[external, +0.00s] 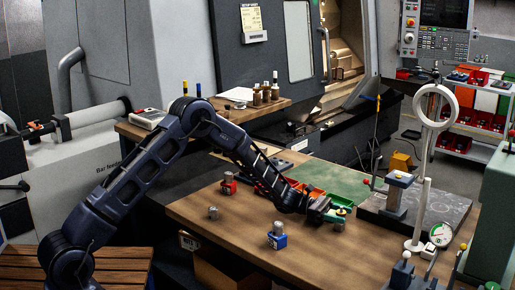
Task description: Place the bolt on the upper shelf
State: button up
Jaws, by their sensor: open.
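My gripper (341,208) is open and low over the right part of the wooden workbench (225,235), with green at its fingertips. A small grey metal piece (340,222) stands on the bench just below the fingers; it may be the bolt, but it is too small to tell, and I cannot tell whether the fingers touch it. A similar small metal piece (213,213) stands on the left of the bench. The upper shelf (222,119) is a raised wooden board behind the bench, beyond my arm.
The shelf carries brown bottles (257,95), paper and a pale device (148,118). A red block (228,184) and blue block (277,237) stand on the bench.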

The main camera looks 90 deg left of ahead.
jog(key=shift+x, duration=1.1)
jog(key=shift+c, duration=0.5)
